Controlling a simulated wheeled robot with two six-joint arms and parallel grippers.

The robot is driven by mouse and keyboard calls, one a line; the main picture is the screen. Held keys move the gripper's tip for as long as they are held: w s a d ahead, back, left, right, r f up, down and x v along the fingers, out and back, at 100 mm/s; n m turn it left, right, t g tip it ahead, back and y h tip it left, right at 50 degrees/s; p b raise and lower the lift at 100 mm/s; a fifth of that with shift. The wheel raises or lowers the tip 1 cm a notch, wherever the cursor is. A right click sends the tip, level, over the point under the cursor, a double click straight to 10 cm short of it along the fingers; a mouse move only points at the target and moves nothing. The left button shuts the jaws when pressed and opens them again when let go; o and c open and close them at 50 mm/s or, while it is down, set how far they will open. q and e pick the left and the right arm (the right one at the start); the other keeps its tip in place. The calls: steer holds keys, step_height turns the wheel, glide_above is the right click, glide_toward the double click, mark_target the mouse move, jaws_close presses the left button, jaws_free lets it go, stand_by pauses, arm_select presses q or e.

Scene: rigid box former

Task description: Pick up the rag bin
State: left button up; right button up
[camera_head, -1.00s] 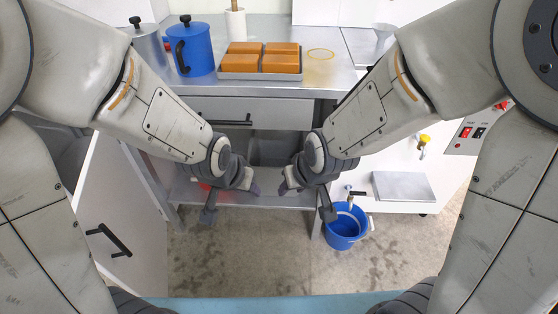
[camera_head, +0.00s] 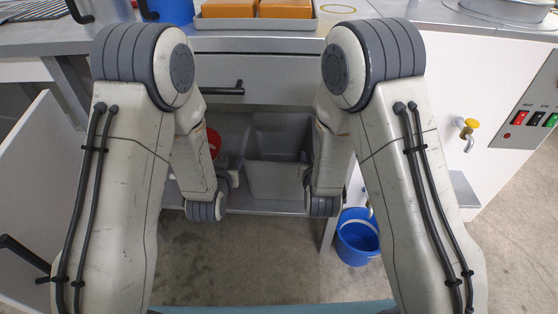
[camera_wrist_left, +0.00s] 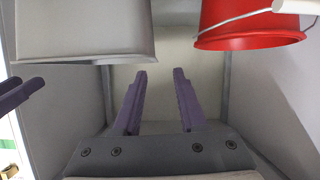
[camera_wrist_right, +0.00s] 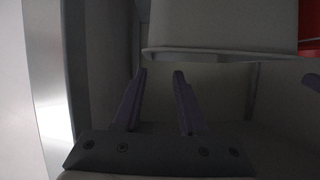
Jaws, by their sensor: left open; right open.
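The rag bin, a grey open-topped bin (camera_head: 278,178), stands on the lower shelf under the counter. It also shows in the left wrist view (camera_wrist_left: 82,30) and the right wrist view (camera_wrist_right: 225,25). My left gripper (camera_wrist_left: 160,76) is open and empty, on the bin's left side in the head view, between it and a red bucket. My right gripper (camera_wrist_right: 159,76) is open and empty by the bin's right side. Neither gripper visibly has the bin's rim between its fingers. In the head view my arms mostly hide both grippers.
The red bucket (camera_wrist_left: 250,22) stands close left of the bin, partly hidden in the head view. A drawer front (camera_head: 270,80) and counter overhang the shelf. A blue bucket (camera_head: 357,238) stands on the floor at right. An open cabinet door (camera_head: 45,170) is at left.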

mark_target(245, 147)
arm_select(q)
steer(key=x, duration=0.3)
steer(key=d+x, duration=0.1)
steer(key=x, duration=0.7)
steer(key=shift+s+d+r, duration=0.1)
steer(key=shift+s+d, duration=0.05)
steer(key=shift+d, duration=0.25)
arm_select(e)
steer(key=x, duration=0.3)
steer(key=d+x, duration=0.1)
steer(key=x, duration=0.6)
steer(key=shift+w+d+f, duration=0.1)
steer(key=shift+d+f, duration=0.05)
steer(key=shift+d, duration=0.2)
arm_select(q)
steer(key=shift+c, duration=0.3)
arm_select(e)
steer(key=shift+c, duration=0.3)
arm_select(q)
jaws_close()
arm_select(e)
jaws_close()
